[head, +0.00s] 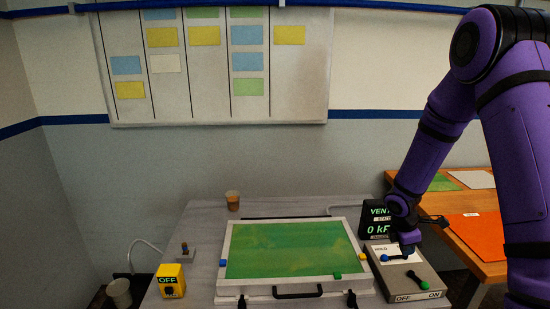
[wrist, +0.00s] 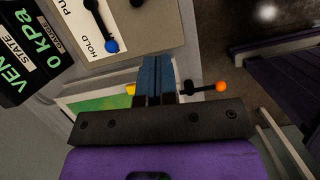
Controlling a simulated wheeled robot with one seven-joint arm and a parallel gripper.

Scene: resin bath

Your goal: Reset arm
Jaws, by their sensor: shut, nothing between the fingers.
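My purple arm comes in from the right in the head view. My gripper (head: 406,254) is low over the control box (head: 428,284) beside the tray. In the wrist view its blue fingers (wrist: 155,66) are closed together with nothing between them. The blue-knobbed lever (head: 385,258) by the HOLD label is just left of the fingers; its knob also shows in the wrist view (wrist: 111,46). I cannot tell whether the fingers touch anything.
A framed tray (head: 290,250) with a green surface lies on the grey table. A green-knobbed lever (head: 411,274) sits by OFF and ON. A VENT, 0 kPa display (head: 377,222) stands behind the box.

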